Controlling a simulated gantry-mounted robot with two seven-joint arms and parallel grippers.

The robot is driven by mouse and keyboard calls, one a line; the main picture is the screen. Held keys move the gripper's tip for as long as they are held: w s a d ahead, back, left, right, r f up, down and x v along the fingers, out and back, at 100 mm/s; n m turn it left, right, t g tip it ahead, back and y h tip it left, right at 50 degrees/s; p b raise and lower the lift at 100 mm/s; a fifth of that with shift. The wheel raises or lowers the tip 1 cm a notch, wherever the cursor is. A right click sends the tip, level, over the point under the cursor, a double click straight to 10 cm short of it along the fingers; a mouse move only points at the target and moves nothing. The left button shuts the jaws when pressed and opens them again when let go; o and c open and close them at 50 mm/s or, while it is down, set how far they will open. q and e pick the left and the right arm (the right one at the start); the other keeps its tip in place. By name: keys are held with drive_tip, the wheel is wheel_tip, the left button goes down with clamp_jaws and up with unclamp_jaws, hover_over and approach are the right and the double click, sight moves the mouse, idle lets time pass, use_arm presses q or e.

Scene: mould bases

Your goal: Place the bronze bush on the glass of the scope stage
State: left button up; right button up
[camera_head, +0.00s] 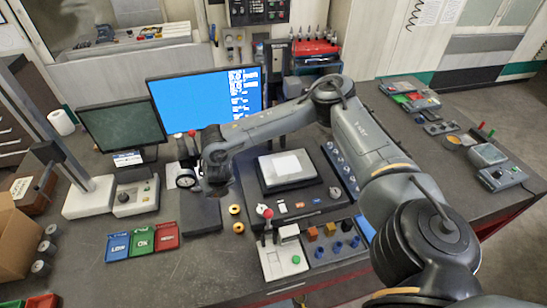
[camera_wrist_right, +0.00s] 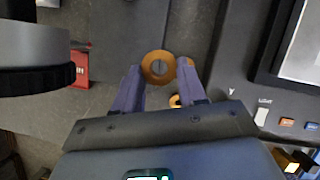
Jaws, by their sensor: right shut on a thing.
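A bronze bush, an orange-brown ring (camera_wrist_right: 158,54), sits between the fingertips of my right gripper (camera_wrist_right: 159,74) in the right wrist view. The gripper is shut on it, with its hole facing the camera. In the head view my right gripper (camera_head: 217,188) hangs left of the scope stage, and the held bush cannot be made out there. The scope stage (camera_head: 265,182) is a dark framed block with a pale glass (camera_head: 286,166). The glass also shows at the right edge of the wrist view (camera_wrist_right: 303,45). My left gripper is out of view.
Two more bronze rings (camera_head: 235,209) (camera_head: 239,227) lie on the bench left of the stage. Blue, green and red trays (camera_head: 142,242) stand front left. A joystick box (camera_head: 281,258) stands in front of the stage, and a blue monitor (camera_head: 205,92) behind.

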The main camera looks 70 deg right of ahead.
drive_tip(key=s+d+f+n+y+b, duration=0.25)
drive_tip(key=d+n+y+b, duration=0.2)
drive_tip(key=d+n, duration=0.7)
drive_tip(key=shift+m+t, duration=0.25)
drive_tip(key=shift+t, duration=0.15)
drive_tip(key=w+d+f+b, duration=0.1)
drive_tip(key=w+f, duration=0.1)
drive_tip(key=w, duration=0.1)
drive_tip(key=w+d+f, duration=0.1)
drive_tip(key=w+d, duration=0.1)
drive_tip(key=w, duration=0.1)
drive_tip(key=w+d+f+b, duration=0.1)
drive_tip(key=w+f, duration=0.1)
drive_tip(key=w, duration=0.1)
drive_tip(key=shift+d+f+b, duration=0.3)
drive_tip(key=shift+d, duration=0.05)
drive_tip(key=shift+w+d+f, duration=0.25)
drive_tip(key=shift+w, duration=0.25)
wheel_tip(320, 180, down, 3)
drive_tip(key=shift+f+b, duration=0.2)
drive_tip(key=shift+b, duration=0.25)
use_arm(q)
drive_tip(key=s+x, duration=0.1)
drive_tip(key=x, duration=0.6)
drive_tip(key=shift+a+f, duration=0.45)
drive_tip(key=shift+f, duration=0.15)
use_arm(e)
drive_tip(key=shift+f, duration=0.35)
